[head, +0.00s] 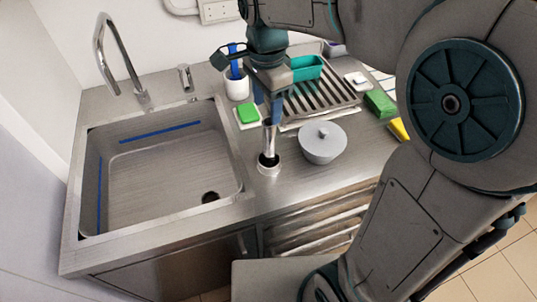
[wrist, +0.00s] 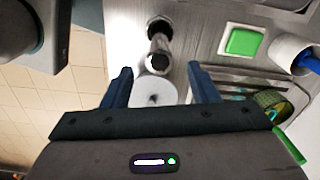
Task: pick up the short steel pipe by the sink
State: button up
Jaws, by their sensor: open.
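The short steel pipe (head: 269,139) stands upright in a round holder (head: 268,168) on the steel counter, just right of the sink (head: 165,165). In the wrist view the pipe (wrist: 159,46) is seen from above, its top end nearest the camera and its foot in a dark round opening. My gripper (head: 268,106) is above the pipe, pointing down. Its blue fingers are apart, one on each side of the pipe's top in the wrist view (wrist: 159,70). Nothing is held. I cannot tell whether the fingertips are level with the pipe's top.
A grey lidded pot (head: 323,146) stands close right of the pipe. Behind are a green sponge (head: 247,114), a white cup (head: 238,88) with blue items, and a drying rack (head: 330,95) with a teal container (head: 306,67). The counter front of the pipe is clear.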

aim_at(269, 124)
jog(key=f, duration=0.5)
jog(key=f+p, duration=0.1)
jog(key=f, duration=0.1)
jog(key=shift+d+f, duration=0.25)
jog(key=shift+f, duration=0.05)
jog(key=shift+c, duration=0.3)
jog(key=shift+w, duration=0.1)
jog(key=c, duration=0.8)
